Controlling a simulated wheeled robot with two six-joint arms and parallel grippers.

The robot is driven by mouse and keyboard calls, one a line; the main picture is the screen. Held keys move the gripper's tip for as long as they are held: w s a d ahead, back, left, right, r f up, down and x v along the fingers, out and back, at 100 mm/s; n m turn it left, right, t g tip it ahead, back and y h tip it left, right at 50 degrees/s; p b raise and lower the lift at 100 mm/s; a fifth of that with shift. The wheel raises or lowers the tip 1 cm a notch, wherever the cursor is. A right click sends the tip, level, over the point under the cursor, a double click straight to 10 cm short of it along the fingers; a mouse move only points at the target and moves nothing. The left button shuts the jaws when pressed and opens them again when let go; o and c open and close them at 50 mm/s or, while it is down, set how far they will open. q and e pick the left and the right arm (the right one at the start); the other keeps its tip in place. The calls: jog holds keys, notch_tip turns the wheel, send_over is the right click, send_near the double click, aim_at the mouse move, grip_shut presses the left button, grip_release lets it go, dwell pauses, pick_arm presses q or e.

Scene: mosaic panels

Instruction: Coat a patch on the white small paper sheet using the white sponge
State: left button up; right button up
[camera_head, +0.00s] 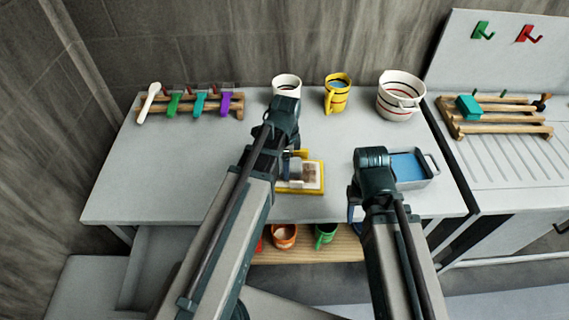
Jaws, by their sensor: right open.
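A small white sheet (316,181) lies on the table in a yellow border, with a brownish mark near its middle. My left arm reaches over it from the left and hides its left part. My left gripper (291,168) is over the sheet's left side, mostly hidden by its own wrist. I cannot tell whether it holds anything or touches the sheet. My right gripper (355,208) is open, right of the sheet near the table's front edge, partly hidden by its arm. I cannot make out a white sponge.
A grey tray of blue liquid (408,167) stands right of my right wrist. A striped cup (287,87), yellow mug (337,93) and white striped bucket (400,95) stand at the back. A wooden rack with colored tools (190,103) is back left. A teal block (468,107) is on the right rack.

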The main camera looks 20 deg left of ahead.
aim_at(296, 163)
pick_arm(q)
jog(key=shift+w+d, duration=0.2)
jog(key=shift+d, duration=0.5)
jog(key=shift+w+d, duration=0.15)
jog(key=shift+d, duration=0.55)
jog(key=shift+w+d, duration=0.25)
jog(key=shift+d, duration=0.55)
jog(key=shift+w+d, duration=0.2)
jog(key=shift+d, duration=0.6)
jog(key=shift+d, duration=0.15)
jog(key=shift+w+d+f, duration=0.1)
jog(key=shift+w+d, duration=0.1)
jog(key=shift+d, duration=0.5)
jog(key=shift+w+d, duration=0.2)
jog(key=shift+d, duration=0.5)
jog(key=shift+d, duration=0.15)
